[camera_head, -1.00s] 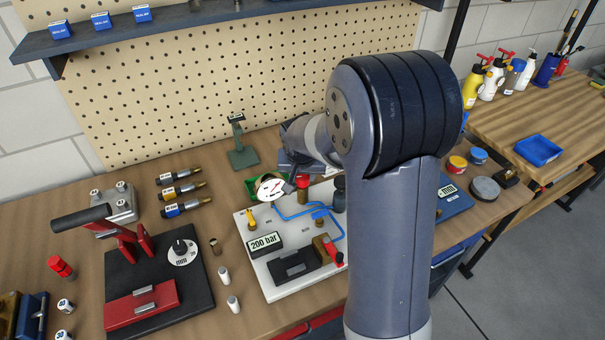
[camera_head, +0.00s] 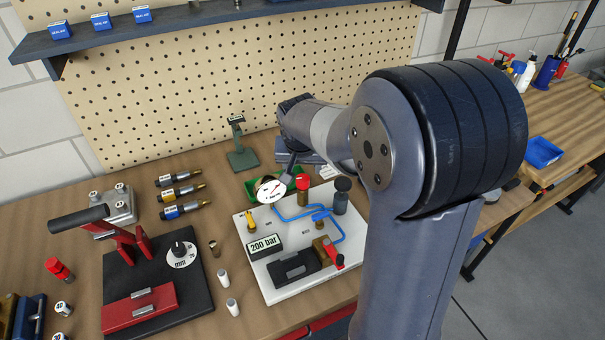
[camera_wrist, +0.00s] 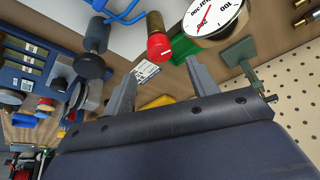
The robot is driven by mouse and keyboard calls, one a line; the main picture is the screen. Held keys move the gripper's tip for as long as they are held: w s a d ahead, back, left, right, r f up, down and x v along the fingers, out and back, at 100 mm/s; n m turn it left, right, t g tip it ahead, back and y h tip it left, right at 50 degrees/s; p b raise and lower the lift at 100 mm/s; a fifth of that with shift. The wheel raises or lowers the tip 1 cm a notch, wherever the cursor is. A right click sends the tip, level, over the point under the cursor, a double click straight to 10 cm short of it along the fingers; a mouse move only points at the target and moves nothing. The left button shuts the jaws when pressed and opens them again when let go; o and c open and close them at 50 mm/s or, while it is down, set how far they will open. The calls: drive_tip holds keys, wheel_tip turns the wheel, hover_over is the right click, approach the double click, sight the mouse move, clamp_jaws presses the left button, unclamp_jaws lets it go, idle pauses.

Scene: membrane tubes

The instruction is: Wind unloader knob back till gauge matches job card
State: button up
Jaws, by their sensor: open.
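The white test board (camera_head: 268,290) lies on the bench. On it stand a round white gauge (camera_head: 270,189) with a red needle, a brass valve with a red knob (camera_head: 302,181), and a black knob (camera_head: 343,184). A card reading 200 bar (camera_head: 264,245) stands at the board's left. In the wrist view the red knob (camera_wrist: 159,46) lies just beyond my open gripper (camera_wrist: 160,78), between the lines of its fingers and apart from them. The gauge face (camera_wrist: 213,16) is partly cut off there; its exact reading is too small to tell. Which knob is the unloader is not readable.
A blue hose (camera_head: 291,216) and a red-handled valve (camera_head: 334,257) are on the board. A green tray (camera_head: 254,190) and green stand (camera_head: 239,150) are behind it. A black press base (camera_head: 185,290) stands left. The pegboard (camera_head: 250,90) closes the back.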

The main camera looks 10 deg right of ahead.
sight(303, 178)
drive_tip(key=shift+v, duration=2.35)
drive_tip(key=shift+f, duration=0.1)
drive_tip(key=p+x, duration=0.1)
drive_tip(key=x, duration=1)
drive_tip(key=shift+m, duration=0.4)
